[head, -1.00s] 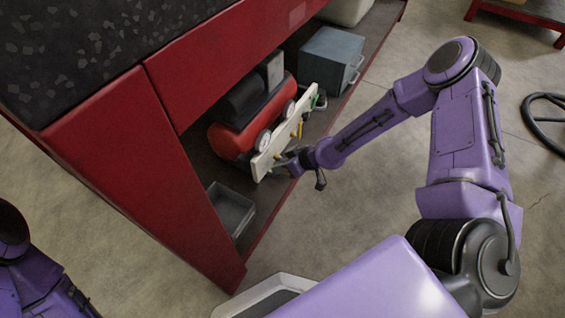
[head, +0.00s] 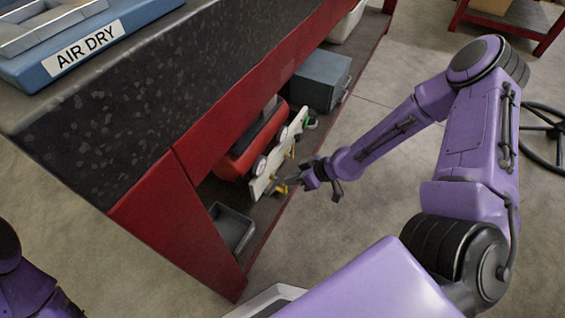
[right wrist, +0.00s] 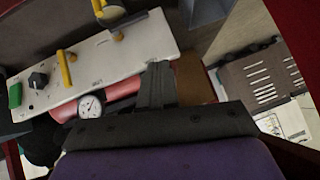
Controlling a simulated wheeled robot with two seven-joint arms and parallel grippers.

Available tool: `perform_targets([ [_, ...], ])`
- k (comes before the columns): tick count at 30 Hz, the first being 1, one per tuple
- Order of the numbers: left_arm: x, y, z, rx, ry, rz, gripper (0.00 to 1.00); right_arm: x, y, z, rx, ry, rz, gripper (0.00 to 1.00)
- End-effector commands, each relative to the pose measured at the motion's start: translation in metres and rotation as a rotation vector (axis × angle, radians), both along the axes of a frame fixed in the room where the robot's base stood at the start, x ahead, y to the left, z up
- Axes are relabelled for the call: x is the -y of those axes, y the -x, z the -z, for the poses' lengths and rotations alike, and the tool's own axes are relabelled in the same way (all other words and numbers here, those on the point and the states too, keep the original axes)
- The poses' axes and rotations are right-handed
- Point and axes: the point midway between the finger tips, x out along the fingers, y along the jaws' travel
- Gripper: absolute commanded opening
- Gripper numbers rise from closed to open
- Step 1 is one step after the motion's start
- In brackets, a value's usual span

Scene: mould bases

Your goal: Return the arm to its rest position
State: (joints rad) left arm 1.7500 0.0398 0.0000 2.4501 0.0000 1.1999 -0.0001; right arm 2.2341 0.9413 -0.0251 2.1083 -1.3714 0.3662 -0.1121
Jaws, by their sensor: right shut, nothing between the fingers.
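My right arm reaches in from the right in the head view. Its gripper (head: 291,182) is beside the lower shelf, just right of a white valve panel (head: 261,187). In the right wrist view the fingers (right wrist: 157,84) are together with nothing between them. The panel (right wrist: 118,60) lies beyond them, with yellow handles (right wrist: 66,69), a green knob (right wrist: 15,95) and a dark knob. The fingers seem apart from the panel. Part of my left arm shows at the lower left of the head view; its gripper is out of frame.
A red bench (head: 160,225) with a dark speckled top runs along the left. Its lower shelf holds a red tank (head: 240,158), a grey bin (head: 232,226) and a blue-grey box (head: 320,80). An AIR DRY tray (head: 90,45) sits on top. The floor at right is mostly clear.

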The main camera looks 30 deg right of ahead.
Motion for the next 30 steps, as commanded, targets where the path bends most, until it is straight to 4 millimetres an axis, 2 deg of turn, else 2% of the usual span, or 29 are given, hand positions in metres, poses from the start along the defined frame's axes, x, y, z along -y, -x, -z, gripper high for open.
perform_targets([
  [1,0.000,0.000,-0.005,0.000,0.000,0.000,0.43,0.001,0.002,-0.005,0.002,-0.001,0.000,0.00],
  [11,0.000,0.000,-0.003,0.000,0.000,0.000,0.43,0.002,0.003,-0.006,0.004,-0.012,0.012,0.00],
  [14,0.000,0.000,-0.004,0.000,0.000,0.000,0.43,0.002,-0.008,-0.015,-0.004,-0.118,0.173,0.00],
  [16,0.000,0.000,-0.004,0.000,0.000,0.000,0.43,0.001,-0.016,-0.023,-0.033,-0.221,0.353,0.00],
  [18,0.000,0.000,-0.004,0.000,0.000,0.000,0.43,0.000,-0.012,-0.018,-0.098,-0.289,0.549,0.00],
  [20,0.000,0.000,-0.004,0.000,0.000,0.000,0.43,0.002,0.001,-0.005,-0.161,-0.299,0.714,0.00],
  [23,0.000,0.000,-0.003,0.000,0.000,0.000,0.43,0.011,0.039,0.022,-0.248,-0.233,0.957,0.00],
  [24,0.000,0.000,-0.003,0.000,0.000,0.000,0.43,0.015,0.059,0.032,-0.274,-0.183,1.038,0.00],
  [27,0.000,0.000,-0.004,0.000,0.000,0.000,0.43,0.027,0.107,0.049,-0.308,-0.040,1.174,0.00],
  [30,0.000,0.000,-0.004,0.000,0.000,0.000,0.43,0.035,0.151,0.059,-0.329,0.107,1.222,0.00],
])
